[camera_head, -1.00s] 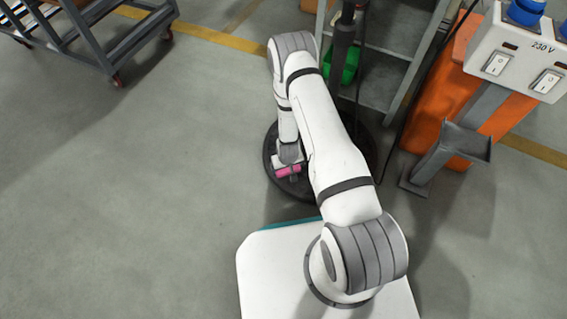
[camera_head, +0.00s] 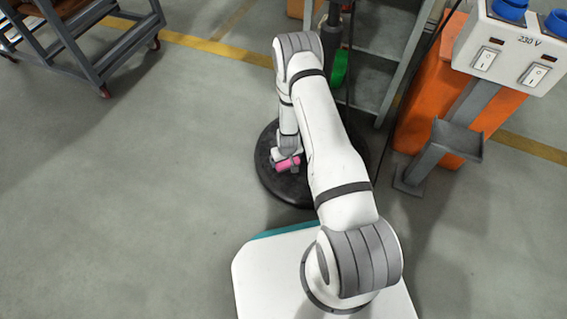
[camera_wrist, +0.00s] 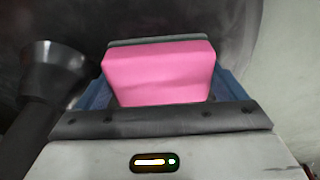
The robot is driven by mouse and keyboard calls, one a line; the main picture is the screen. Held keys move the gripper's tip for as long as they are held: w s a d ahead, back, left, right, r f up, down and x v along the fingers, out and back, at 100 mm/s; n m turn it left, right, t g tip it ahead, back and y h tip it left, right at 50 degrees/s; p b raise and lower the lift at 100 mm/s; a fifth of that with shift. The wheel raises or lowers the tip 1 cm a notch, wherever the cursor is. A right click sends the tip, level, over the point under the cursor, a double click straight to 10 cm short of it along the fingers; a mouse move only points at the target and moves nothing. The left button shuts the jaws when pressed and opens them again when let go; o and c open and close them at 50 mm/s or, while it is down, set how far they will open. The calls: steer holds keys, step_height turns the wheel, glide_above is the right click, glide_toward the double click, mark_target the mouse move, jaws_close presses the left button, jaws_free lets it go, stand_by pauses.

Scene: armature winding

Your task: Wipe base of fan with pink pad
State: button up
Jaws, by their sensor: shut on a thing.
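The pink pad (camera_head: 287,164) is held in my gripper (camera_head: 288,167), which is shut on it. In the wrist view the pink pad (camera_wrist: 158,75) fills the middle, between the fingers. The fan base (camera_head: 285,187) is a round black disc on the floor, and the pad is over its left part. I cannot tell for sure whether the pad touches the disc. In the wrist view the dark fan base (camera_wrist: 270,35) lies behind the pad, and a black post foot (camera_wrist: 50,75) stands to the left. My arm hides much of the disc's middle.
The fan's dark pole (camera_head: 331,50) rises behind my arm. Grey shelving (camera_head: 385,60) with a green item (camera_head: 340,70) stands behind. An orange box (camera_head: 425,105) and a 230 V switch box (camera_head: 510,50) are at right. A cart (camera_head: 85,45) is at upper left. The left floor is clear.

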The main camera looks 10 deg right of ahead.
steer(key=shift+w+d+r, duration=0.1)
steer(key=shift+w+d, duration=0.7)
steer(key=shift+w, duration=0.2)
steer(key=shift+s+d+b, duration=0.4)
steer(key=shift+s+d, duration=0.2)
steer(key=shift+d, duration=0.05)
steer(key=shift+s+a+f+p, duration=0.1)
steer(key=shift+s+a+p, duration=0.1)
steer(key=shift+s+a, duration=0.8)
steer(key=shift+s+a+f+p, duration=0.2)
steer(key=shift+s+a, duration=0.5)
steer(key=shift+s, duration=0.55)
steer(key=shift+s+a+f+p, duration=0.1)
steer(key=shift+s+a+p, duration=0.1)
steer(key=shift+s+a, duration=0.8)
steer(key=shift+d, duration=0.15)
steer(key=shift+r, duration=0.1)
steer(key=shift+w+p+v, duration=0.2)
steer(key=shift+p+v, duration=0.85)
steer(key=shift+v, duration=0.4)
steer(key=shift+w+p+v, duration=0.15)
steer(key=shift+p+v, duration=0.85)
steer(key=shift+v, duration=0.5)
steer(key=shift+r, duration=0.1)
steer(key=shift+w+p+v, duration=0.15)
steer(key=shift+p+v, duration=0.35)
steer(key=shift+v, duration=0.2)
steer(key=shift+w+p+v, duration=0.15)
steer(key=shift+p+v, duration=0.35)
steer(key=shift+v, duration=0.25)
